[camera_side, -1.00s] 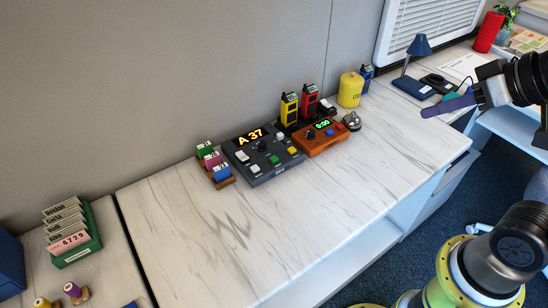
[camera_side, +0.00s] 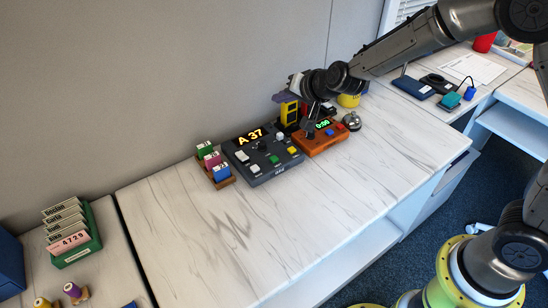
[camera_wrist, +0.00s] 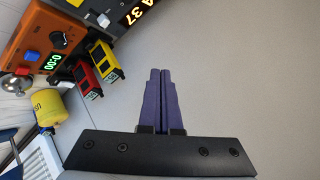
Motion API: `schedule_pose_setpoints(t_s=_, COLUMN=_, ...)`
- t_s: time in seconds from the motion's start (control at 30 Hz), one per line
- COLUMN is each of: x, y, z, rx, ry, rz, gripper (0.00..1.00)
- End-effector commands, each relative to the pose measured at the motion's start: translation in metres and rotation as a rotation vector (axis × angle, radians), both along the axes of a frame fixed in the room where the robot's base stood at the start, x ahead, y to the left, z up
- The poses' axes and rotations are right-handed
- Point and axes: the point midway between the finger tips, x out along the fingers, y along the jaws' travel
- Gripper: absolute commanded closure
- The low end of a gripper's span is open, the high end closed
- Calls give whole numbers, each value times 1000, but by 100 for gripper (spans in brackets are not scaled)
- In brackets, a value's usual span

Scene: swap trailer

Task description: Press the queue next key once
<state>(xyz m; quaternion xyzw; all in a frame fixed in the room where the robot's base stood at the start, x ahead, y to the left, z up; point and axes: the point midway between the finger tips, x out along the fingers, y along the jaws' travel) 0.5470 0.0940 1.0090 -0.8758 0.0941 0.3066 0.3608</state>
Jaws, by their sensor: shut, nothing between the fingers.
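The dark grey queue console (camera_side: 272,176) lies on the marble-top desk, its display reading "A 37". The key labels are too small to read. The console's edge and display (camera_wrist: 138,13) show at the top of the wrist view. My gripper (camera_wrist: 160,72) is shut and empty, its purple fingers together. In the side view it (camera_side: 279,98) is above and behind the console, near the wall, touching no key.
An orange timer box (camera_side: 325,145) reading "0:00" stands right of the console, with a bell (camera_side: 351,121) beside it. Small coloured blocks (camera_side: 221,171) sit in a rack left of the console. The desk front is clear.

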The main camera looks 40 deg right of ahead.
Motion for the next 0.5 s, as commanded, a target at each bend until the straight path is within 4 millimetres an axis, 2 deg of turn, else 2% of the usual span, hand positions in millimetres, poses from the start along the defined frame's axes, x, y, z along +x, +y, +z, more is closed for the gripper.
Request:
schedule_pose_setpoints(t_s=0.03, x=0, y=5, z=-19, rx=-4, ry=31, rz=8, gripper=100)
schedule_pose_setpoints(t_s=0.2, x=-5, y=16, z=-57, rx=-19, ry=96, rz=27, gripper=100)
schedule_pose_setpoints(t_s=0.33, x=-9, y=20, z=-69, rx=-25, ry=118, rz=37, gripper=100)
schedule_pose_setpoints(t_s=0.5, x=-9, y=22, z=-70, rx=-26, ry=120, rz=42, gripper=100)
